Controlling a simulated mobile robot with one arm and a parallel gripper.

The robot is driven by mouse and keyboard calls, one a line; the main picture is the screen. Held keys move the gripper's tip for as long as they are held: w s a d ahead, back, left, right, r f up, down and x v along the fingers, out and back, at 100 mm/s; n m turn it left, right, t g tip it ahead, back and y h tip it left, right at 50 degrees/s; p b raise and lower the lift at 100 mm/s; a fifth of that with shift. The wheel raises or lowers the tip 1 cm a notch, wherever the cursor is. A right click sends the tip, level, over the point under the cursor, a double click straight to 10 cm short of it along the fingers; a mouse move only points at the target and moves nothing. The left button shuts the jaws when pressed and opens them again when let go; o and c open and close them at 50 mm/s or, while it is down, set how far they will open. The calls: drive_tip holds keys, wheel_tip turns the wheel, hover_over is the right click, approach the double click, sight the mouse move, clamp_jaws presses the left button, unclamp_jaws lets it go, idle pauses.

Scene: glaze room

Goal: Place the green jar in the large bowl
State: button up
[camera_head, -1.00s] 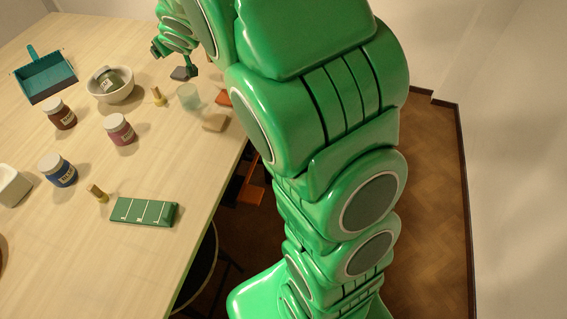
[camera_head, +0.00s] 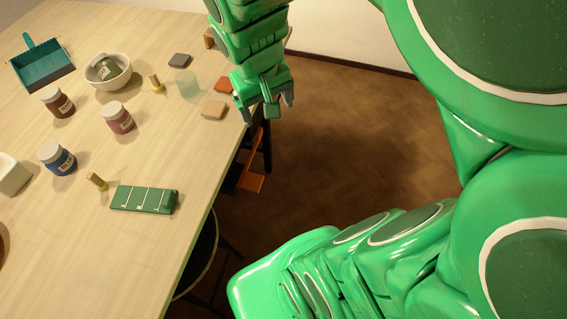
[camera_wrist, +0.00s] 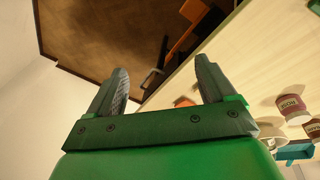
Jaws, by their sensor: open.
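The green jar (camera_head: 106,69) lies tilted inside the large white bowl (camera_head: 125,82) on the table in the head view, its label showing above the rim. The bowl also shows partly in the wrist view (camera_wrist: 270,133), behind my gripper's palm edge; I cannot make out the jar there. My gripper (camera_head: 266,107) is open and empty, beyond the table's right edge and well to the right of the bowl. Its two spread fingers show in the wrist view (camera_wrist: 161,66), with nothing between them.
Brown (camera_head: 58,102), pink (camera_head: 119,118) and blue (camera_head: 57,159) jars stand near the bowl. A teal dustpan (camera_head: 43,70), a clear cup (camera_head: 187,83), a tan sponge (camera_head: 213,108) and a green strip (camera_head: 144,200) lie around. A chair (camera_head: 250,180) is beside the table.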

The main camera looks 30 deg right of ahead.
drive_tip(key=s+a+g, duration=0.1)
drive_tip(key=s, duration=0.3)
drive_tip(key=s+a+g+y, duration=0.1)
drive_tip(key=s, duration=0.4)
drive_tip(key=s+a+g, duration=0.1)
drive_tip(key=s+a, duration=0.1)
drive_tip(key=s, duration=0.3)
drive_tip(key=shift+s+r+y, duration=0.15)
drive_tip(key=shift+s+y, duration=0.05)
drive_tip(key=shift+y, duration=0.2)
drive_tip(key=shift+c, duration=0.4)
